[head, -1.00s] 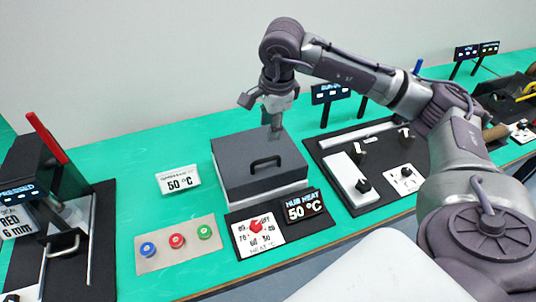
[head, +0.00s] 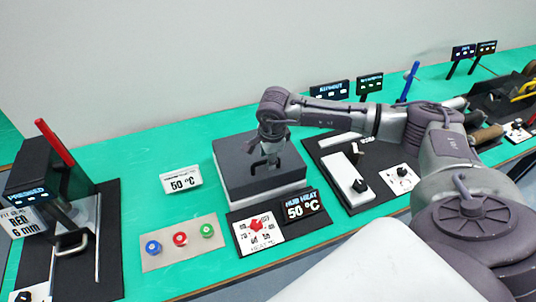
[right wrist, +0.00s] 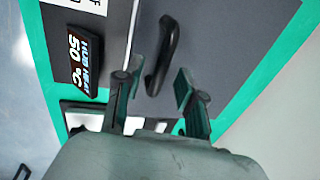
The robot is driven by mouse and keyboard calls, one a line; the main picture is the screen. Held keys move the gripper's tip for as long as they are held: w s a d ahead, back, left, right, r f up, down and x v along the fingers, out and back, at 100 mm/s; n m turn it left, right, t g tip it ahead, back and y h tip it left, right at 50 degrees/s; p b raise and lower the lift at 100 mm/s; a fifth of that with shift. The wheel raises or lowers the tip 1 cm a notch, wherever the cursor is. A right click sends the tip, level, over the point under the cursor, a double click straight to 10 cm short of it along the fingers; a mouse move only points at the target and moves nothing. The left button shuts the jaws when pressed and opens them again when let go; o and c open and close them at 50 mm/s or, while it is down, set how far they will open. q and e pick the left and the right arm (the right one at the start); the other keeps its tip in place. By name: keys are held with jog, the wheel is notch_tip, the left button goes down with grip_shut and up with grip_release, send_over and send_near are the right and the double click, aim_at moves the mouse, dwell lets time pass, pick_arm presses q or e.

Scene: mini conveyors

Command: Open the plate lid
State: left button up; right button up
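The plate lid (head: 236,165) is a dark grey block-like cover on a lighter base, and it is closed. Its black handle (right wrist: 162,55) shows in the right wrist view, lying ahead of and between my right fingertips. My right gripper (right wrist: 152,92) is open, with its two fingers on either side of the handle's near end; I cannot tell whether they touch it. In the head view my right gripper (head: 270,158) is over the lid and hides part of the handle. My left gripper is not in view.
The "HUB HEAT 50 °C" display (head: 301,205) and a red knob panel (head: 257,232) stand in front of the lid. A button plate (head: 182,241) is at front left, a press (head: 45,195) at far left. A black panel with a white slider (head: 345,178) lies to the right.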

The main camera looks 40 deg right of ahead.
jog(key=shift+c, duration=0.2)
grip_shut()
dwell(0.3)
